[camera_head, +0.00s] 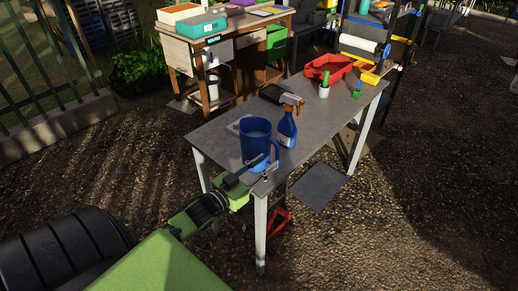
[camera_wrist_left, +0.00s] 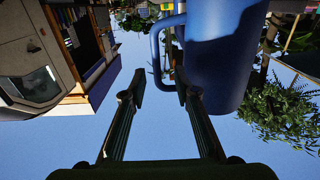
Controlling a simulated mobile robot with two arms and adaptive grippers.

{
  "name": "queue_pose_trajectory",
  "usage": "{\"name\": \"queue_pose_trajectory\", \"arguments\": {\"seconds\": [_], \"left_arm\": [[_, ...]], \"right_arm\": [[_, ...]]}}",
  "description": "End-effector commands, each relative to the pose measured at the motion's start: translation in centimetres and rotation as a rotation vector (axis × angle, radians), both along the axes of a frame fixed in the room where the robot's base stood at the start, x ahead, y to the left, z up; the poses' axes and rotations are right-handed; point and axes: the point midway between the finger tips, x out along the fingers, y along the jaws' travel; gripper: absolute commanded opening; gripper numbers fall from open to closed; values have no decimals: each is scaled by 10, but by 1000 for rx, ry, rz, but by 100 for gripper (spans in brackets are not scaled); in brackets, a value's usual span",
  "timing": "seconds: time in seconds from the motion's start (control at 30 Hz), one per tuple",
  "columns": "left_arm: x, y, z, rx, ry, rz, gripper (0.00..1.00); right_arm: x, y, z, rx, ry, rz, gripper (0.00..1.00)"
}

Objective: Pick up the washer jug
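The blue washer jug (camera_head: 256,146) stands upright near the near-left corner of the grey table (camera_head: 305,122) in the head view. Its handle is on its right side there. In the left wrist view, which is upside down, the jug (camera_wrist_left: 218,60) is large, with its handle (camera_wrist_left: 158,58) at its left. My left gripper (camera_head: 252,170) is at the near side of the jug, at the table's edge. In the left wrist view its two fingers (camera_wrist_left: 160,84) are apart, with the handle seen between and beyond the tips. I cannot tell whether they touch it. My right gripper is not in view.
A blue spray bottle (camera_head: 287,127) with an orange head stands right of the jug. A wooden workbench (camera_head: 232,65) stands behind. The table's middle right is clear.

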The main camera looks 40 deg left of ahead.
Motion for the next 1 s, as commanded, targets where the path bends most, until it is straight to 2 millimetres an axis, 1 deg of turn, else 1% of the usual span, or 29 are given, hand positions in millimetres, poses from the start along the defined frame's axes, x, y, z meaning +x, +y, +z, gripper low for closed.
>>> {"name": "queue_pose_trajectory", "arguments": {"seconds": [0.03,0.2,0.3,0.47,0.6,0.7,0.93,0.97,1.0], "left_arm": [[6,-1,1,0,-1,0,28],[14,-2,0,0,1,0,28],[22,-3,1,-1,-1,1,28],[44,-8,1,-1,0,1,28],[59,-9,-1,0,1,1,28],[63,-10,-1,0,1,0,28],[64,-10,-2,0,2,0,28],[64,-10,-2,0,2,0,20],[64,-10,-2,0,2,0,10]], "right_arm": [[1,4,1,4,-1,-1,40],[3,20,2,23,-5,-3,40],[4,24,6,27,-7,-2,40],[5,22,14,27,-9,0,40],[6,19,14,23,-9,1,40],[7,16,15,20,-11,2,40],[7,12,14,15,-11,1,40],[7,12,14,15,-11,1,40],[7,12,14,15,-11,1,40]]}}
